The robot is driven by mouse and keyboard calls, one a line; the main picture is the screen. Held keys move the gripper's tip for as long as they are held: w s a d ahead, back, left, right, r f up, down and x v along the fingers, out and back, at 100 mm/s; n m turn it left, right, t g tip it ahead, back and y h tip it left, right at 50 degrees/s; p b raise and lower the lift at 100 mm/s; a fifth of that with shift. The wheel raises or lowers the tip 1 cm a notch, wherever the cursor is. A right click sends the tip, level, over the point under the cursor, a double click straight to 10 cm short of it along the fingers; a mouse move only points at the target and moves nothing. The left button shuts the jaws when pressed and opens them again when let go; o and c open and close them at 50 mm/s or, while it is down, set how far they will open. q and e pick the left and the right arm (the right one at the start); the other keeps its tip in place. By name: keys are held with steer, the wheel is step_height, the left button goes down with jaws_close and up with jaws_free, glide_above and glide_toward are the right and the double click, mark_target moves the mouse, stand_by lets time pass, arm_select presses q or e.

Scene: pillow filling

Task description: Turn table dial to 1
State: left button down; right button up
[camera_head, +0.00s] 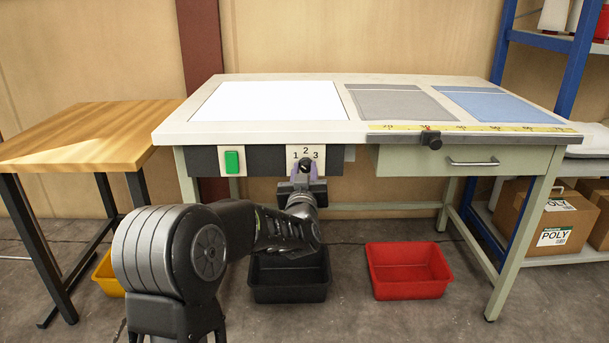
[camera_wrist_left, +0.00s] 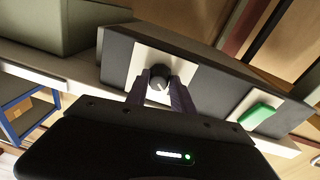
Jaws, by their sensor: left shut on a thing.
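The black dial (camera_head: 305,165) sits on a white plate (camera_head: 321,154) on the table's dark front panel, with the numbers 1, 2 and 3 around it. My left gripper (camera_head: 305,174) is shut on the dial, its purple fingers on either side of it. In the left wrist view the dial (camera_wrist_left: 159,77) lies between the fingertips, and a light pointer line shows on its face. I cannot tell for sure which number the line points to. My right gripper is not in view.
A green button (camera_head: 232,162) is on the same panel, left of the dial. A drawer (camera_head: 464,161) is to the right. Black (camera_head: 290,279) and red (camera_head: 408,270) bins stand on the floor below. A wooden table (camera_head: 85,140) stands at the left.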

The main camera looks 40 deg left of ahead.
arm_select(q)
steer(key=shift+w+d+r, duration=0.1)
steer(key=shift+d, duration=0.1)
steer(key=c, duration=1.4)
jaws_free()
steer(key=shift+o, duration=1.3)
steer(key=shift+a, duration=0.1)
steer(key=p+v, duration=0.1)
steer(key=v, duration=0.6)
steer(key=shift+s+d+p, duration=0.25)
steer(key=shift+s+p, duration=0.05)
steer(key=shift+p, duration=0.05)
